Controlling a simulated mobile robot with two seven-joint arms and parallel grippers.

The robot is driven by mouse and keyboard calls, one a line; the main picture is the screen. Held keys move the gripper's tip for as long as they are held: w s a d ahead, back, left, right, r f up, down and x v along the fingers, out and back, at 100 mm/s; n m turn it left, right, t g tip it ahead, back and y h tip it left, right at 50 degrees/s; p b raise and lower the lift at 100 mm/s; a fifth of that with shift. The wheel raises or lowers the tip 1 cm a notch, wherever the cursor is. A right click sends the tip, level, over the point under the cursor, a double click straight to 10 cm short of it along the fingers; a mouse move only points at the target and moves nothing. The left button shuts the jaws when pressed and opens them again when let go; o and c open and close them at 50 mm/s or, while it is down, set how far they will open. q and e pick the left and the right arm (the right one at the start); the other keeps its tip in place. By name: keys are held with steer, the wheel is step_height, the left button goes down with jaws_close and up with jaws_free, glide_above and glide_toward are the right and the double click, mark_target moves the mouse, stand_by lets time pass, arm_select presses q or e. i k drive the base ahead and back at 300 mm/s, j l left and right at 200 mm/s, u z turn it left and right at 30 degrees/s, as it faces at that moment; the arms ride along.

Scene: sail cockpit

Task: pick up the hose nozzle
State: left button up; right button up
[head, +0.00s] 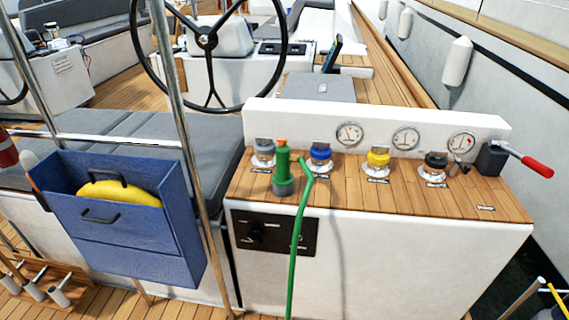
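A green hose nozzle (283,172) with an orange tip stands upright on the teak top of the white console (480,190), near its left end. Its wider grey-green base looks to be on the teak, in front of a grey-capped fitting and a blue-capped fitting. A green hose (297,235) rises just to its right, bends near the top, and hangs down the console's front face. I cannot tell how the hose joins the nozzle. Neither of my grippers shows in the head view.
Capped fittings, including a yellow one (378,158), line the console top below round gauges. A red-handled lever (537,166) sticks out at right. Left of the console are a steel post (185,130) and a blue bin (120,255) holding something yellow. A steering wheel (207,40) stands behind.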

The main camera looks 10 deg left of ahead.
mark_target(283, 177)
steer(key=i+l, duration=0.55)
steer(key=i+l+u, duration=0.15)
steer(key=i+l, duration=0.4)
steer(key=l, duration=0.1)
